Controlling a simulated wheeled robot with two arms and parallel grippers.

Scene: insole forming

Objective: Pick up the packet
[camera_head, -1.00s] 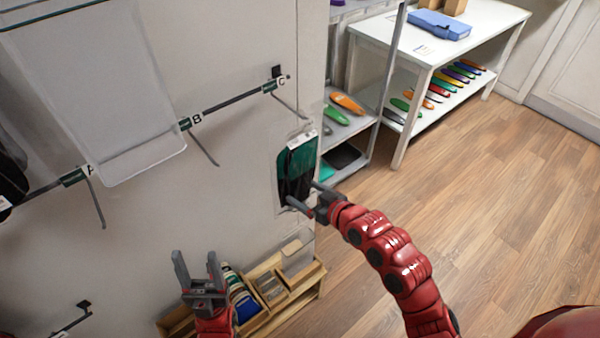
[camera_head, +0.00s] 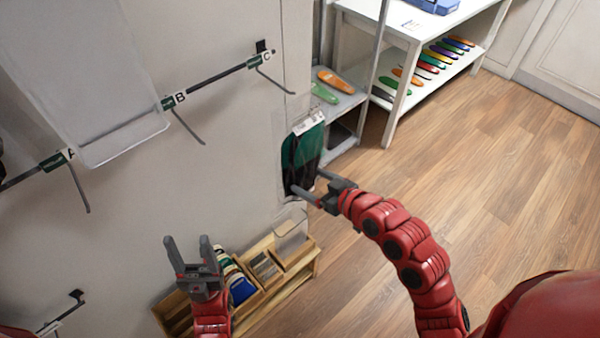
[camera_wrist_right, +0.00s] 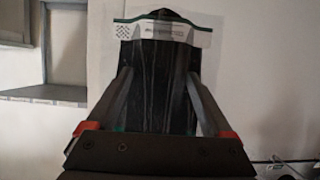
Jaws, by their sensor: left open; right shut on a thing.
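The packet (camera_head: 302,152) is a clear bag with a white header label, holding dark green and black insoles. It is upright in front of the wall's right edge in the head view. My right gripper (camera_head: 305,191) is shut on its lower part. In the right wrist view the packet (camera_wrist_right: 160,75) stands between the two fingers (camera_wrist_right: 163,100), with its printed label at the top; its lower end is hidden by the gripper body. My left gripper (camera_head: 190,245) is open and empty, low in front of the wall, near the wooden box.
Wall hooks marked A (camera_head: 75,180), B (camera_head: 185,124) and C (camera_head: 272,78) look empty. A wooden box (camera_head: 290,280) with compartments stands below. A grey shelf (camera_head: 343,105) with insoles and a white table (camera_head: 405,40) are behind the packet. The floor at right is clear.

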